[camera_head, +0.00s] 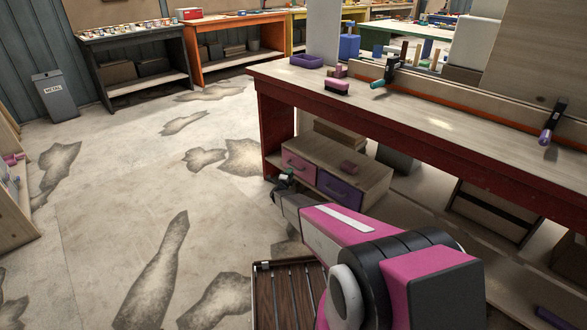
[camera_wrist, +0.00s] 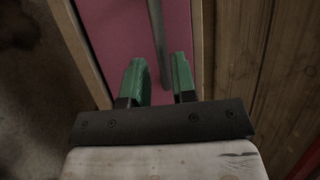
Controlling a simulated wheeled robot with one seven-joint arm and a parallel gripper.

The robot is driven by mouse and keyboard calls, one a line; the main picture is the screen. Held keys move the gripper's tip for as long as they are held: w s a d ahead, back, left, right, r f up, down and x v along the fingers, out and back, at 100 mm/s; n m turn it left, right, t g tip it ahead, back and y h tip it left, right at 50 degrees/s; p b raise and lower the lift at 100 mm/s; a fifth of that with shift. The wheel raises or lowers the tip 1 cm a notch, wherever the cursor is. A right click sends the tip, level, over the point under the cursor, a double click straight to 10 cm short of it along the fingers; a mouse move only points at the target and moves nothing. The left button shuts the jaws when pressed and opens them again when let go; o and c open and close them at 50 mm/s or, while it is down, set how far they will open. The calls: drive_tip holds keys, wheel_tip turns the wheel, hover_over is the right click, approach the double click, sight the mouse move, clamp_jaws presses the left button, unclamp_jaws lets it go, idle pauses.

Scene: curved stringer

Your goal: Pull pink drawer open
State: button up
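The pink drawer (camera_head: 299,166) is the left one of two drawers in a low wooden unit under the red-edged workbench. Its front looks flush with the unit. In the wrist view, the pink drawer front (camera_wrist: 122,40) fills the middle, with a grey bar handle (camera_wrist: 157,40) running along it. My gripper (camera_head: 286,178) is just in front of the drawer. In the wrist view, the green fingers of my gripper (camera_wrist: 160,82) are apart, one on each side of the handle's near end. I cannot tell whether either finger touches it.
A purple drawer (camera_head: 338,188) sits to the right of the pink one. The workbench top (camera_head: 420,105) overhangs the unit. The concrete floor to the left is open.

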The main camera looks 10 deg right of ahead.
sight(294, 167)
drive_tip(key=x, duration=0.5)
drive_tip(key=shift+w+d, duration=0.15)
drive_tip(key=shift+w, duration=0.05)
clamp_jaws()
drive_tip(key=s+a, duration=1.1)
drive_tip(key=a, duration=0.4)
drive_tip(key=shift+a, duration=0.2)
drive_tip(key=shift+s, duration=0.1)
unclamp_jaws()
drive_tip(key=v, duration=1)
drive_tip(key=shift+s+a, duration=0.25)
drive_tip(key=shift+s, duration=0.1)
